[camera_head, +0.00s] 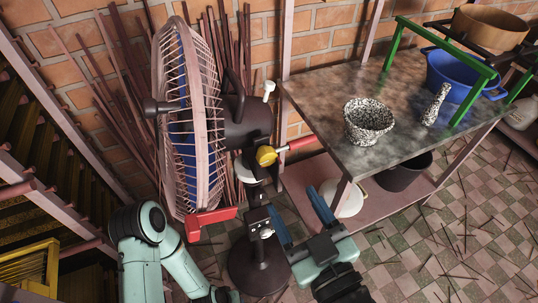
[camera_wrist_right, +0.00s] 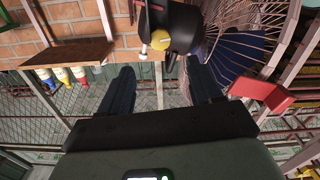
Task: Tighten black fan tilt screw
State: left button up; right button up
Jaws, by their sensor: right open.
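The fan (camera_head: 190,110) stands at the centre left in the head view, its pinkish wire cage facing left and its black motor housing (camera_head: 247,122) behind. A yellow round part (camera_head: 265,156) with a red rod sits below the housing; it also shows in the wrist view (camera_wrist_right: 158,42). I cannot tell for sure which dark part by the neck is the black tilt screw. My right gripper (camera_head: 291,198) is open and empty, its blue fingers pointing up beside the fan's pole. In the wrist view its fingers (camera_wrist_right: 160,66) are apart below the yellow part. My left gripper's jaws are not visible.
A stone-topped table (camera_head: 310,95) stands to the right, bearing a speckled bowl (camera_head: 369,122), a blue pot (camera_head: 450,75) and a green frame (camera_head: 470,95). A red bracket (camera_head: 208,222) is under the cage. Sticks lean on the brick wall and litter the checkered floor (camera_head: 440,240).

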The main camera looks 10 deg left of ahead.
aim_at(270, 160)
jog(key=x, duration=1.1)
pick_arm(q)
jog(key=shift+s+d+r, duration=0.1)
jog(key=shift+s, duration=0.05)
pick_arm(e)
jog(key=c, duration=1)
jog(key=shift+f+m+b, duration=0.15)
jog(key=shift+m+b, duration=0.8)
jog(key=shift+m, duration=0.25)
jog(key=shift+c, duration=0.2)
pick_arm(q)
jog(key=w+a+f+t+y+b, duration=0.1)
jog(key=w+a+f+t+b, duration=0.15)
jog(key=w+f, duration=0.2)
pick_arm(e)
jog(key=m, duration=0.4)
jog(key=shift+m, duration=0.3)
jog(key=m+b, duration=0.4)
jog(key=m, duration=0.5)
jog(key=shift+m, duration=0.3)
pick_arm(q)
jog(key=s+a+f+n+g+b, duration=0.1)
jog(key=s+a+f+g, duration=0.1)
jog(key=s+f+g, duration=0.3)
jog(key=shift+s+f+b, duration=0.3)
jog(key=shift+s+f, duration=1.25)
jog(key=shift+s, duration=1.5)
pick_arm(e)
jog(key=shift+m, duration=1.2)
